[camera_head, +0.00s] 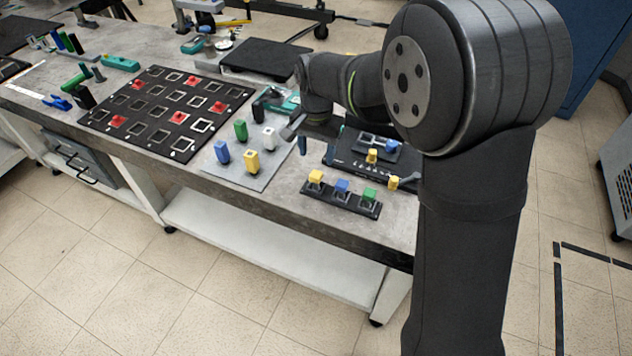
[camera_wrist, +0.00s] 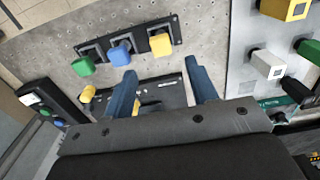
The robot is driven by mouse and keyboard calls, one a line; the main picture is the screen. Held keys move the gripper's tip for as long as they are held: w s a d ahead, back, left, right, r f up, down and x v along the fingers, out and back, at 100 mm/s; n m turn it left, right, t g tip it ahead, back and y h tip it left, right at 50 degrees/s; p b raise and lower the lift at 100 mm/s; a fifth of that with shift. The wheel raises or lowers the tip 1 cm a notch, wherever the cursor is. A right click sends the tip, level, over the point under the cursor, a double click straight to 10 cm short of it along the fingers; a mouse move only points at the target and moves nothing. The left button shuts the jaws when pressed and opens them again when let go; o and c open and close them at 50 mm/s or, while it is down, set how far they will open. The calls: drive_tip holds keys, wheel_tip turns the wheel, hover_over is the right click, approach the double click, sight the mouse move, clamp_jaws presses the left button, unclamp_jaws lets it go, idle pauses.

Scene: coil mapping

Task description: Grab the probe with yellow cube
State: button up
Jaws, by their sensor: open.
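The probe with the yellow cube (camera_head: 316,177) stands in a black rack (camera_head: 328,198) near the table's front edge. Beside it in the rack are a probe with a blue cube (camera_head: 342,186) and one with a green cube (camera_head: 369,195). My gripper (camera_head: 301,142) is above the table, behind the rack, partly hidden by my arm. In the wrist view my gripper (camera_wrist: 160,70) has its two blue fingers apart with nothing held between them. The yellow cube (camera_wrist: 160,44) appears just beyond the gap between the fingertips, apart from both.
A grey plate (camera_head: 255,178) with yellow, blue, green and white blocks lies left of the rack. A black device (camera_head: 345,150) with yellow parts is behind it. A black grid board (camera_head: 165,110) with red pieces lies farther left. Bare table surrounds the rack.

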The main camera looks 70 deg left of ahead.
sight(317, 173)
wheel_tip(317, 173, down, 9)
drive_tip(key=shift+w+a+f, duration=0.1)
drive_tip(key=shift+a+f, duration=0.05)
drive_tip(key=shift+f, duration=0.05)
drive_tip(key=c, duration=1.1)
